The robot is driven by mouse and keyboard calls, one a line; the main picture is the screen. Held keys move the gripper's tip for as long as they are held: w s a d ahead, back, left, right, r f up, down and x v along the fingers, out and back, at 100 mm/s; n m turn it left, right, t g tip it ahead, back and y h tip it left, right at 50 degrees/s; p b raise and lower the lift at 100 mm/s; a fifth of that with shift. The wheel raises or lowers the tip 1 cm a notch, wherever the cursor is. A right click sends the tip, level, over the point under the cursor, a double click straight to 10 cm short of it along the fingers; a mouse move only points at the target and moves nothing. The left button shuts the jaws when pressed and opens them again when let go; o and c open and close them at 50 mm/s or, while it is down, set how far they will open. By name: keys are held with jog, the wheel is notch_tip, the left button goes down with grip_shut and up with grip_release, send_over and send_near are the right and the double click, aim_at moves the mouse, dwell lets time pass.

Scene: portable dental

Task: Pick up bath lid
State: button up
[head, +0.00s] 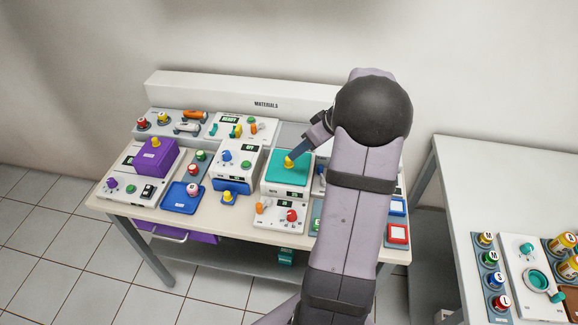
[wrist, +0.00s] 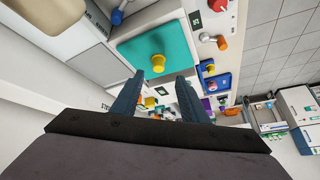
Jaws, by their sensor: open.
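A teal square lid (head: 287,170) with a yellow knob (head: 290,161) sits on a white unit at the middle right of the table; I take it as the bath lid. The lid (wrist: 178,42) and its knob (wrist: 158,63) also show in the wrist view. My gripper (wrist: 162,78) is open, its fingertips apart on either side of the line to the knob, with nothing between them. In the head view my gripper (head: 297,154) is close to the knob; I cannot tell whether it touches. My forearm hides part of the table to the right.
A purple box (head: 155,158) with a yellow knob stands at the left. A white and blue unit (head: 236,165) stands just left of the teal lid. A blue tray (head: 182,198) and a knobbed panel (head: 279,216) lie in front. A second table (head: 455,190) is at the right.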

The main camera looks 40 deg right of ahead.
jog(key=shift+n, duration=1.2)
jog(key=shift+a, duration=0.1)
jog(key=p, duration=0.4)
send_over(294, 168)
jog(key=shift+f, duration=2.3)
jog(key=shift+x, duration=0.85)
jog(key=shift+c, duration=0.2)
grip_shut()
